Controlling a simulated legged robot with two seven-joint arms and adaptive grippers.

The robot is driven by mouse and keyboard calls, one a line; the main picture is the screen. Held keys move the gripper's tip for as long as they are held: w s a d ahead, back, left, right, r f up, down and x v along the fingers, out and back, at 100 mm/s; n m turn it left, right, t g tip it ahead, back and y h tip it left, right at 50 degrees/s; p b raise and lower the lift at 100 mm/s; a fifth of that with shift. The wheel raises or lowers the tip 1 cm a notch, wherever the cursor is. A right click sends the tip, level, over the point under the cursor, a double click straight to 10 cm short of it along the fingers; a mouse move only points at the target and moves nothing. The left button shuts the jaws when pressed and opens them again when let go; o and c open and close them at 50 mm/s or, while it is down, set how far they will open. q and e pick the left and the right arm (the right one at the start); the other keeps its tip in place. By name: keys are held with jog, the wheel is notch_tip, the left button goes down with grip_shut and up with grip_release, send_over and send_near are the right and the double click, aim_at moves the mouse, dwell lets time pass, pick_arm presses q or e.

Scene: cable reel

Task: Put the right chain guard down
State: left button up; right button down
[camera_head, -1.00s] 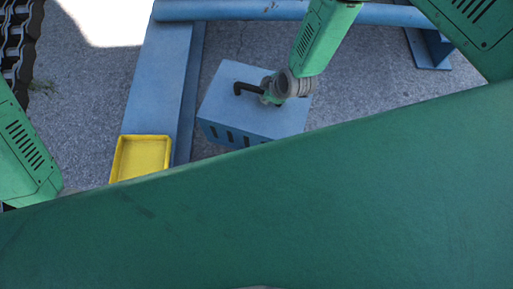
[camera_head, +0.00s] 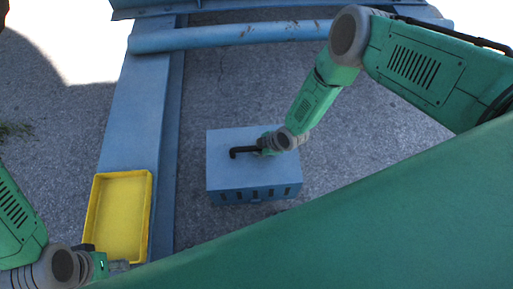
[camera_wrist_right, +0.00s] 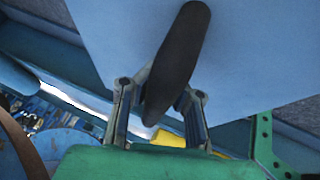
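The right chain guard, a blue box (camera_head: 245,175) with dark slots along its front side, is at the middle of the head view. A black bent handle (camera_head: 240,151) stands on its top. My right gripper (camera_head: 262,148) is at this handle. In the right wrist view, the two fingers (camera_wrist_right: 158,105) are closed on either side of the black handle (camera_wrist_right: 178,60), with the blue face (camera_wrist_right: 110,40) behind it. Whether the box touches the ground is unclear. My left gripper (camera_head: 118,266) is at the lower left, partly hidden; its fingers are unclear.
A yellow tray (camera_head: 120,215) sits on a long blue beam (camera_head: 135,110) left of the box. A blue tube (camera_head: 230,34) crosses at the back. Grey ground (camera_head: 225,90) lies clear around the box. A large green surface (camera_head: 370,230) covers the lower right.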

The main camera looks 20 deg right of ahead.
jog(key=f, duration=0.1)
jog(key=f+b, duration=0.1)
jog(key=f, duration=0.1)
jog(key=shift+w+a+f+b, duration=0.1)
jog(key=shift+a+f+b, duration=0.15)
jog(key=shift+b, duration=0.15)
jog(key=shift+r, duration=0.1)
jog(key=shift+d, duration=0.1)
jog(key=c, duration=1.8)
grip_release()
jog(key=shift+o, duration=0.4)
